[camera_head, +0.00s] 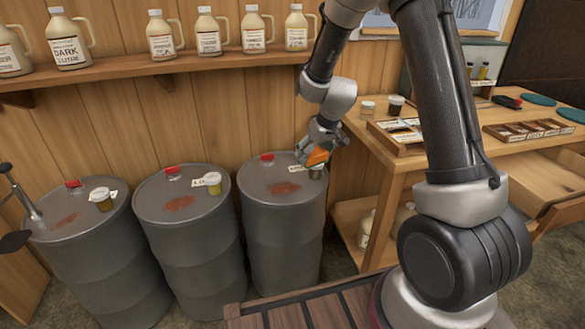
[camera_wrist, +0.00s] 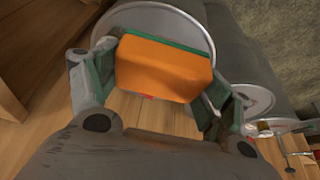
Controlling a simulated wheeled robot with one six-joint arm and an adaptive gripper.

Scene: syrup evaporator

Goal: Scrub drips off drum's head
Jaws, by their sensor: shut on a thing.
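Three grey drums stand in a row in the camera_head view: a left drum (camera_head: 110,250), a middle drum (camera_head: 190,240) and a right drum (camera_head: 270,215). Each head bears a reddish-brown stain: left (camera_head: 64,220), middle (camera_head: 179,203), right (camera_head: 283,188). My gripper (camera_head: 318,152) is shut on an orange sponge (camera_head: 317,157) by the right edge of the right drum's head. Whether the sponge touches the head is unclear. In the wrist view, the sponge (camera_wrist: 163,70) with a green layer sits between both fingers and hides part of a drum head (camera_wrist: 188,20).
A shelf (camera_head: 150,70) of jugs hangs behind. A wooden workbench (camera_head: 440,165) with boxes stands close to the right. A metal-handled tool (camera_head: 22,195) is at the far left.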

